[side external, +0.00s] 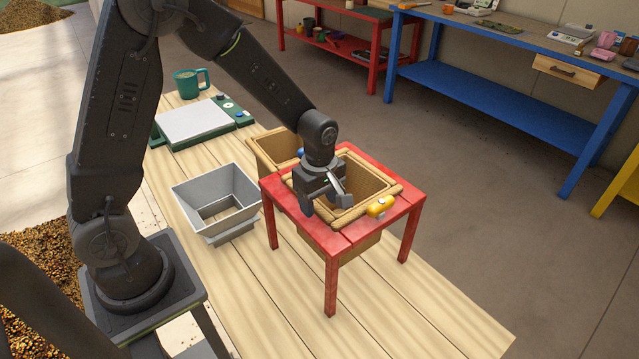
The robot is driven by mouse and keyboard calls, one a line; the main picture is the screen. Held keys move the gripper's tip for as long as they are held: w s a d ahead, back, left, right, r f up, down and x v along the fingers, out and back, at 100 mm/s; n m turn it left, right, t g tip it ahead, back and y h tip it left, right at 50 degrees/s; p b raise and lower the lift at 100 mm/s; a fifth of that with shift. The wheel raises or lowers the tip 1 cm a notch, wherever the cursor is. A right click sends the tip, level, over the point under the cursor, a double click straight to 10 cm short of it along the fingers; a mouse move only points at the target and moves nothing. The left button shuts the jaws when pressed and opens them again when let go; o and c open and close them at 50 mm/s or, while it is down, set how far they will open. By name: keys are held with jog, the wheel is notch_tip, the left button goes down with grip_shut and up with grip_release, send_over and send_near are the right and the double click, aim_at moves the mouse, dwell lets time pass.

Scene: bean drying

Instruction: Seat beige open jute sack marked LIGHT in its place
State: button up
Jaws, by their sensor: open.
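A beige open sack (366,181) with a thick rolled rim sits in the opening of a small red stand (411,192). Its lower part shows below the stand's top. A yellow clip or tag (380,206) is at its front right rim. No LIGHT marking is readable. My gripper (326,207) is open at the sack's near left rim, pointing down. I cannot tell whether its fingers touch the rim. A second beige open container (270,151) with a similar rim stands behind the red stand, partly hidden by my arm.
A grey hopper (216,197) stands left of the red stand on the wooden table (420,310). A green and white scale (196,123) and a green mug (192,82) are farther back. Blue (480,95) and red benches (340,47) stand beyond. The table's front right is clear.

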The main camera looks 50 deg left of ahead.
notch_tip(320, 180, up, 13)
jog(key=shift+r, duration=0.2)
jog(key=shift+s, duration=0.1)
jog(key=s+r+m+t, duration=0.2)
jog(key=s+r+m, duration=0.1)
jog(key=s+m, duration=0.5)
jog(key=s+d+r+m+t, duration=0.1)
jog(key=s+r+m+t, duration=0.2)
jog(key=s+m, duration=0.6)
jog(key=shift+d+r+m+t, duration=0.15)
jog(key=shift+r+m+t, duration=0.15)
jog(key=shift+r+m, duration=0.2)
